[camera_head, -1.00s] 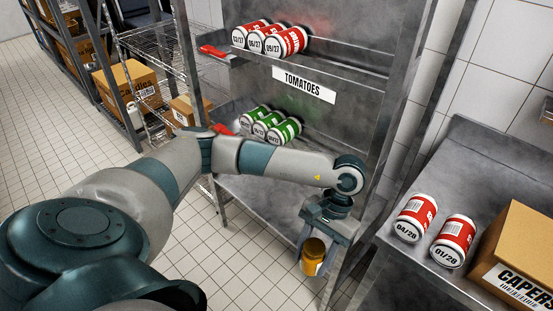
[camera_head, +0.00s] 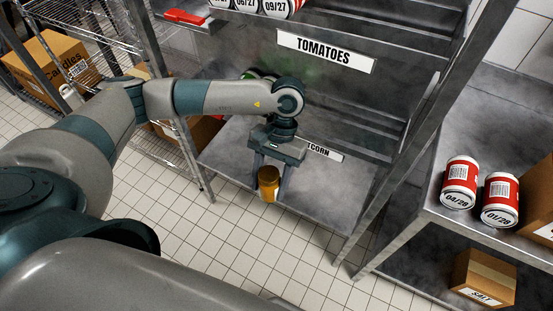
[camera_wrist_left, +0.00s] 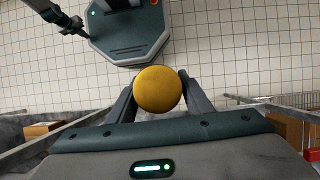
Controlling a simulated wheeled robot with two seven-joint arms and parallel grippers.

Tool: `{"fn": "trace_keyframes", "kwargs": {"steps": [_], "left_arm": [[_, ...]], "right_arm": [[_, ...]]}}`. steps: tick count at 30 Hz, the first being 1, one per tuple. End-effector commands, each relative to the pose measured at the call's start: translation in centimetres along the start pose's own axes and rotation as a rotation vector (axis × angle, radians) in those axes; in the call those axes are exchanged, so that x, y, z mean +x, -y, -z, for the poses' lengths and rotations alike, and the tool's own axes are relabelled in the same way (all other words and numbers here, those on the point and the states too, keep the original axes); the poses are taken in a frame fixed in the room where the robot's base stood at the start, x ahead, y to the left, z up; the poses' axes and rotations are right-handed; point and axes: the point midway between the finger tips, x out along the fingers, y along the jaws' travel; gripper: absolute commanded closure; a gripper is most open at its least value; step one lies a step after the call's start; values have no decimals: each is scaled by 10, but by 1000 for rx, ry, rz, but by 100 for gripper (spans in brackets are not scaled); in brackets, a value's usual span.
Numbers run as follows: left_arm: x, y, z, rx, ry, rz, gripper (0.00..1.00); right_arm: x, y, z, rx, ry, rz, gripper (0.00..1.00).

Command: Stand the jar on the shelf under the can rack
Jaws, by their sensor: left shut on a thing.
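The jar (camera_head: 268,185) has an orange-yellow body and lid. My left gripper (camera_head: 268,178) is shut on it and holds it upright. In the left wrist view the round yellow lid (camera_wrist_left: 157,89) sits between the two fingers. The rack stands in the middle of the head view with a TOMATOES label (camera_head: 326,51) and a partly hidden corn label (camera_head: 324,152). Its grey bottom shelf (camera_head: 335,192) lies under the can rows. The jar is at the shelf's front edge in the head view; I cannot tell whether it touches anything.
Red cans (camera_head: 460,183) stand on the steel counter at the right, with a SALT box (camera_head: 483,277) below. Rack posts (camera_head: 424,140) bound the shelf. A wire shelf and a carton (camera_head: 48,62) are at the left. The visible bottom shelf is bare.

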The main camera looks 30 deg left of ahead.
Motion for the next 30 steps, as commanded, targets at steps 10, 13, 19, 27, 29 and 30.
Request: {"fn": "trace_keyframes", "kwargs": {"steps": [10,13,19,27,29,30], "left_arm": [[0,0,0,1,0,0,85],[0,0,0,1,0,0,85],[4,0,1,-16,-1,-9,85],[39,3,10,-207,-13,-93,85],[52,4,14,-283,-16,-125,85],[60,5,16,-338,-18,-149,85]], "right_arm": [[0,-6,-2,-1,2,-6,100],[0,-8,-2,-1,2,-8,100],[2,-8,0,-1,1,-8,100],[15,-5,34,4,-18,-6,100],[18,-5,48,6,-28,-5,100],[20,-4,58,7,-36,-5,100]]}}
